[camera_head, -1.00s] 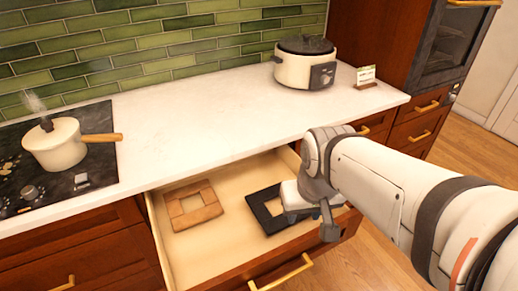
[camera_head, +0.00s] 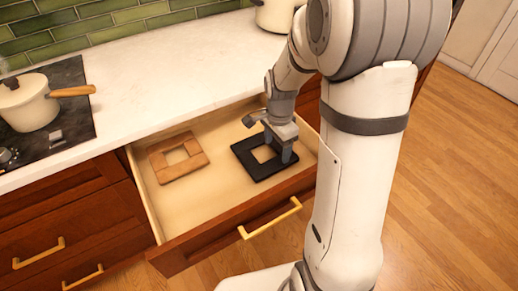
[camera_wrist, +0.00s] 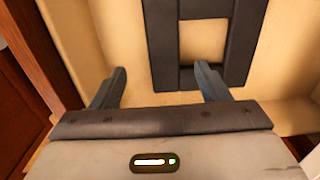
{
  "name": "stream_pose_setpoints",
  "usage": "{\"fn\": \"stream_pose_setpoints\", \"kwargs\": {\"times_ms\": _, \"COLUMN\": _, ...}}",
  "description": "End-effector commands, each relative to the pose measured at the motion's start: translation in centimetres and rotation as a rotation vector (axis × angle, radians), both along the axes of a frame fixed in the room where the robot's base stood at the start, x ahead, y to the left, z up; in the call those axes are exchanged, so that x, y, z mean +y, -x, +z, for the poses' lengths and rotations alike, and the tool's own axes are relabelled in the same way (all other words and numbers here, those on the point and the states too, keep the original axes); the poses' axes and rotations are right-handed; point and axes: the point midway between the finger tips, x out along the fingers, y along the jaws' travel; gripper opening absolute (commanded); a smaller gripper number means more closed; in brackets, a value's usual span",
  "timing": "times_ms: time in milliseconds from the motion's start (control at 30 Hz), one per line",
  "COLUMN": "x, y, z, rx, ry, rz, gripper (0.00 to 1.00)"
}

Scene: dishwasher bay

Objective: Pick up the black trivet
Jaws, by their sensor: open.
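The black trivet (camera_head: 245,163) is a square frame with a square hole, lying flat in the right part of the open drawer. My gripper (camera_head: 282,153) points down over its right side in the head view. In the wrist view the trivet (camera_wrist: 161,45) fills the upper right. My gripper (camera_wrist: 158,86) is open and empty there. Its right finger overlaps the trivet's near bar, and its left finger is over bare drawer floor left of the trivet. I cannot tell whether the fingers touch it.
A brown wooden trivet (camera_head: 178,159) lies left in the drawer (camera_head: 205,207). The drawer's walls and front stand around both. The white counter (camera_head: 165,90) is above, with a pot (camera_head: 28,106) on the stove and a cooker (camera_head: 274,16) partly hidden by my arm.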

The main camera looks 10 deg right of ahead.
Motion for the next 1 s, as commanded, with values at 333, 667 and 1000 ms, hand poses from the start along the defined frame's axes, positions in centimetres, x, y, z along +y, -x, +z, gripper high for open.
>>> {"fn": "stream_pose_setpoints", "kwargs": {"times_ms": 333, "x": 0.1, "y": 0.0, "z": -4.2, "rx": 0.004, "ry": -0.001, "rz": -0.005, "gripper": 0.69}}
{"fn": "stream_pose_setpoints", "kwargs": {"times_ms": 667, "x": 0.2, "y": -0.1, "z": -7.6, "rx": 0.001, "ry": -0.001, "rz": -0.006, "gripper": 0.69}}
{"fn": "stream_pose_setpoints", "kwargs": {"times_ms": 1000, "x": 0.2, "y": -0.1, "z": -7.5, "rx": 0.0, "ry": 0.0, "rz": -0.006, "gripper": 0.56}}
